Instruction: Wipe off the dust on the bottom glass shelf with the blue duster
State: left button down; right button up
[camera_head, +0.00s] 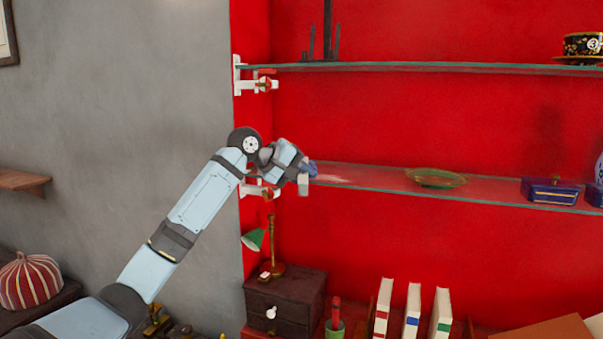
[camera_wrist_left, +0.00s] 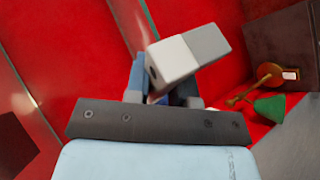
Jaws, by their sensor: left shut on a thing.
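The bottom glass shelf (camera_head: 385,189) runs along the red wall, with a pale dusty patch (camera_head: 331,180) near its left end. My left gripper (camera_head: 303,180) is at that left end, shut on the blue duster (camera_head: 311,168), of which only a small blue part shows. The duster is close to the shelf; I cannot tell whether it touches. In the left wrist view, a pale finger of the gripper (camera_wrist_left: 175,62) covers much of the blue duster (camera_wrist_left: 136,78). My right gripper is not in view.
A green-gold dish (camera_head: 437,178) and a blue box (camera_head: 550,192) stand farther right on the shelf. An upper glass shelf (camera_head: 420,68) is above. Below are a green lamp (camera_head: 254,239), a dark drawer box (camera_head: 287,298) and several books (camera_head: 412,311). The shelf between the duster and dish is clear.

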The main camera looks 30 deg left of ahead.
pick_arm(q)
jog(key=shift+w+d+p, duration=1.65)
jog(key=shift+d+p, duration=0.45)
jog(key=shift+d, duration=4.7)
jog(key=shift+s+a, duration=0.55)
jog(key=shift+a, duration=1.8)
jog(key=shift+s+a, duration=0.6)
jog(key=shift+a, duration=1.8)
jog(key=shift+s+a, duration=0.55)
jog(key=shift+a, duration=1.8)
jog(key=shift+d, duration=0.1)
jog(key=shift+r, duration=3.1)
